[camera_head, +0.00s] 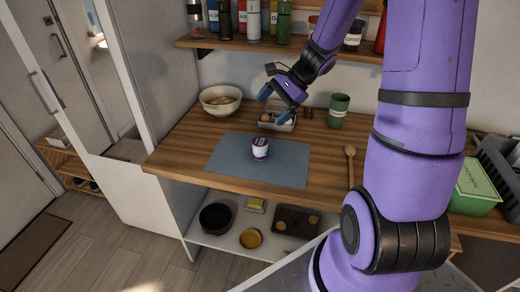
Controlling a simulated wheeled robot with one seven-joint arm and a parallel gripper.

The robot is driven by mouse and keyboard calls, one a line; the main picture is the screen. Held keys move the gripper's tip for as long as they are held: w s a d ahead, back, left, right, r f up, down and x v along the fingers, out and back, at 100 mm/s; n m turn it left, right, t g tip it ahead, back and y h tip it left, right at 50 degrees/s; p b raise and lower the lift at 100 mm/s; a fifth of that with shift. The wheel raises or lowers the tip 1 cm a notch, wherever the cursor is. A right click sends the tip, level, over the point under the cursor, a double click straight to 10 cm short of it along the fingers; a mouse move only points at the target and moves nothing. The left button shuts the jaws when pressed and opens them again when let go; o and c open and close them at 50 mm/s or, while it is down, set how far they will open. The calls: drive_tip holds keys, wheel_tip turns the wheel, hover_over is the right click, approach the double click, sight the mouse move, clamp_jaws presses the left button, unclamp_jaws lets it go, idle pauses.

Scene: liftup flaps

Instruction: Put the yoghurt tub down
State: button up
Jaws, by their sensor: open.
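The yoghurt tub (260,148), small and white with a purple label, stands upright on the blue-grey mat (232,168) on the wooden counter. My gripper (277,105) is open, above and behind the tub and a little to its right. It is apart from the tub and appears empty. Its fingers are over or near a small grey tray with eggs (284,124); I cannot tell whether they touch it.
A bowl (221,100) stands left on the counter (178,150). A green cup (338,110) and a wooden spoon (350,158) are to the right. A shelf with bottles (225,42) runs above. The mat's right side is clear.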

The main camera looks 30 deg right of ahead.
sight(266, 142)
drive_tip(key=w+d+f+m+t+y, duration=0.1)
drive_tip(key=w+d+f+m+t, duration=0.1)
drive_tip(key=d+f+m, duration=0.35)
drive_tip(key=w+d+f+m+t, duration=0.1)
drive_tip(key=d+f+m, duration=0.15)
drive_tip(key=f, duration=0.55)
drive_tip(key=shift+m, duration=0.3)
drive_tip(key=shift+x, duration=5.6)
drive_tip(key=shift+w, duration=0.1)
drive_tip(key=c, duration=1.1)
drive_tip(key=shift+c, duration=0.2)
drive_tip(key=shift+r, duration=0.15)
